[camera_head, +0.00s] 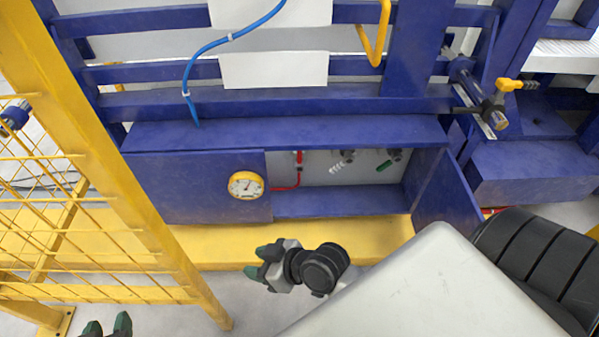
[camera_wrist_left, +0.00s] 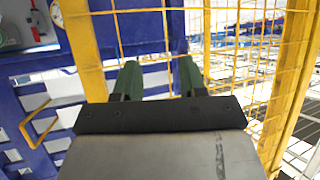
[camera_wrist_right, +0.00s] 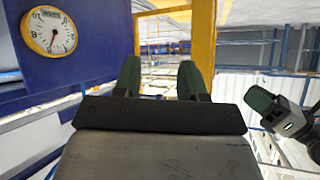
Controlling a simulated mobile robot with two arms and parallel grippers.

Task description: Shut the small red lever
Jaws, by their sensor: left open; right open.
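A small red lever-like piece (camera_head: 299,158) shows inside the open blue cabinet (camera_head: 340,205), just right of the gauge panel. It stands upright above a red pipe (camera_head: 287,188). Its exact position is too small to tell. My right gripper (camera_head: 262,263) is open and empty, in front of and below the cabinet, apart from it; its fingers also show in the right wrist view (camera_wrist_right: 160,80). My left gripper (camera_head: 106,328) is at the bottom left edge, far from the cabinet; its open, empty fingers show in the left wrist view (camera_wrist_left: 160,80).
A yellow-rimmed gauge (camera_head: 245,185) is on the cabinet's left panel. A green lever (camera_head: 384,165) is inside at right. The cabinet's door (camera_head: 447,195) stands open at right. A yellow mesh fence (camera_head: 80,190) is at left. A yellow beam (camera_head: 215,245) runs below the cabinet.

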